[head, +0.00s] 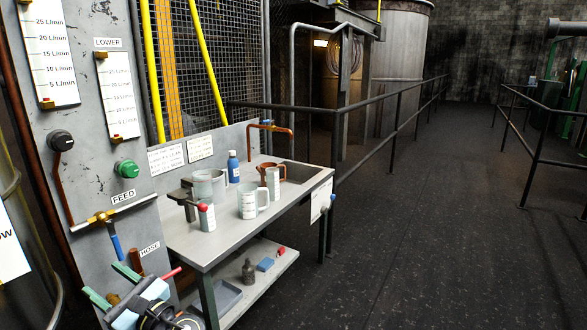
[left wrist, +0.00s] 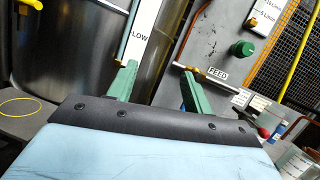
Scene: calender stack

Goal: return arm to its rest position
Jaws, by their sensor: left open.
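My left gripper (head: 112,285) is low at the left of the head view, in front of the grey control panel (head: 95,185). Its two green fingers are spread apart with nothing between them. In the left wrist view the fingers of the left gripper (left wrist: 159,75) also stand open and empty, facing the panel and a white label strip. The blue-handled FEED valve (head: 115,240) is just above the gripper in the head view; whether they touch is unclear. My right gripper is in neither view.
A workbench (head: 210,250) right of the panel carries cups, jugs and a blue bottle (head: 233,167). Its lower shelf (head: 235,312) holds small items. A dark railing (head: 365,100) runs behind. The floor (head: 420,230) at right is clear. A metal drum (left wrist: 60,50) shows in the wrist view.

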